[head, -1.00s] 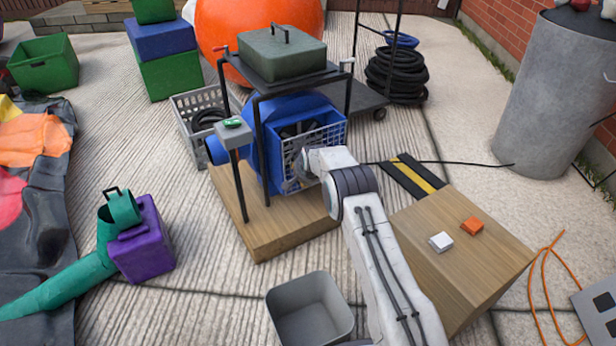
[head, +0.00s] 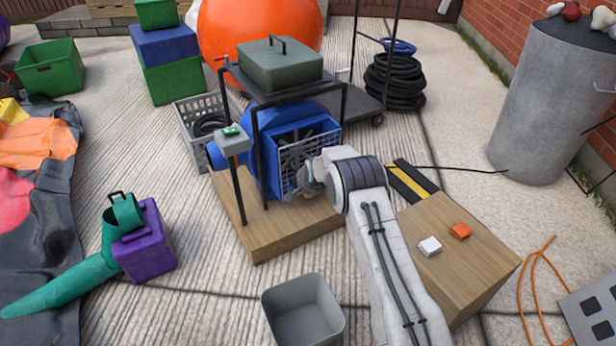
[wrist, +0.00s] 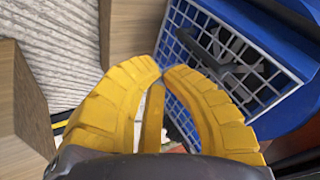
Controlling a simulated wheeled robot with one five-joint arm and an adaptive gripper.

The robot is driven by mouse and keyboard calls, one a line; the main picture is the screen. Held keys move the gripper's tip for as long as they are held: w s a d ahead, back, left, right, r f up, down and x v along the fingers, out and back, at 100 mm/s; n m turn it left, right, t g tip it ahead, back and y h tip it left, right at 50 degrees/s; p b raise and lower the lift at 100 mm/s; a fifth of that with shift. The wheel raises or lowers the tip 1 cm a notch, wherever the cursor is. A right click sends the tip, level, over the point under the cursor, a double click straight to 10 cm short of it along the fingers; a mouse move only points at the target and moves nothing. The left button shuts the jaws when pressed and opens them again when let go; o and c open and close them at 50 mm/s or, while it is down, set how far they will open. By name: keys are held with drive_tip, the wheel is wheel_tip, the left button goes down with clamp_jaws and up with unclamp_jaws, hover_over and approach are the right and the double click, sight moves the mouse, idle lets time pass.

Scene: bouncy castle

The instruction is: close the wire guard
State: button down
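The wire guard (head: 315,152) is a pale grey grid at the front of a blue blower (head: 268,122). Dark fan parts show through and above it, and it looks a little apart from the blower's face at one side. In the wrist view, the guard (wrist: 222,62) lies just beyond the fingertips with the blue housing (wrist: 275,45) beside it. My gripper (head: 312,180) is at the guard's lower front. Its yellow fingers (wrist: 162,72) have tips almost together, at the guard's edge. I cannot tell whether they touch it, and nothing clearly shows held.
The blower stands on a wooden platform (head: 285,232) under a black frame carrying a green box (head: 281,66). A post with a green button (head: 232,132) stands at its left. A wooden block (head: 455,260) is right of my arm, a grey bin (head: 302,308) in front.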

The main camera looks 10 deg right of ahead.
drive_tip(key=shift+a+p+v, duration=0.15)
drive_tip(key=shift+p+v, duration=1.25)
drive_tip(key=shift+p, duration=0.05)
drive_tip(key=shift+a+p+v, duration=0.2)
drive_tip(key=shift+p+v, duration=1.2)
